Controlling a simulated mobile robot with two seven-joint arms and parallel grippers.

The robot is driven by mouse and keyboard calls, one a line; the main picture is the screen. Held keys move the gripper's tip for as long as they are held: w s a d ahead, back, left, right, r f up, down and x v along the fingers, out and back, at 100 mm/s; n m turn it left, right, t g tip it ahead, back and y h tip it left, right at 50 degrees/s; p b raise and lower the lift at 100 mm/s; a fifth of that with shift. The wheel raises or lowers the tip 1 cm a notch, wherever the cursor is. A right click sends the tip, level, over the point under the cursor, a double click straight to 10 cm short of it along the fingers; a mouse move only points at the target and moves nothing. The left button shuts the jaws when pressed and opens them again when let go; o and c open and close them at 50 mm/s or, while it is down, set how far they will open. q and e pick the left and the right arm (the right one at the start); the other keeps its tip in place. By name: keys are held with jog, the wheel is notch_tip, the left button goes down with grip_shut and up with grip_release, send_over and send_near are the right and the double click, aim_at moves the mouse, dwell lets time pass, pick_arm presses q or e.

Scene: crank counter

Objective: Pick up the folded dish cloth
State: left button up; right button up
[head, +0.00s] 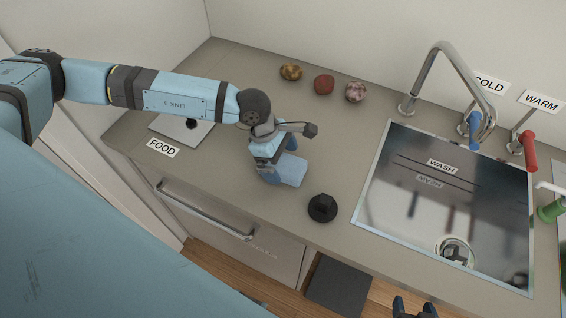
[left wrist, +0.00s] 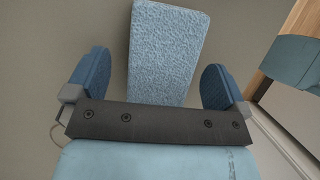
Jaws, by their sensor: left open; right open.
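The folded dish cloth (head: 288,172) is a light blue rectangle lying on the counter, left of the sink. In the left wrist view the cloth (left wrist: 166,50) has a textured surface and runs between the two fingers. My left gripper (head: 276,162) is open over the cloth, pointing down at it, with one blue finger on each side. The left gripper (left wrist: 158,78) also shows in the left wrist view; I cannot tell whether the fingers touch the cloth. My right gripper (head: 414,308) is open at the bottom edge of the head view, in front of the counter, away from the cloth.
A black knob-like object (head: 322,208) stands on the counter close to the cloth. The sink (head: 440,262) with its tall faucet (head: 434,70) is to the right. Three roundish items, including a red one (head: 324,84), lie at the back. A FOOD label (head: 163,147) is at the left.

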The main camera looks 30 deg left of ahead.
pick_arm(q)
jog(key=shift+d+f, duration=0.25)
jog(key=shift+f, duration=0.35)
jog(key=shift+f+b, duration=0.25)
jog(key=shift+b, duration=0.1)
dwell(0.3)
jog(key=c, duration=1)
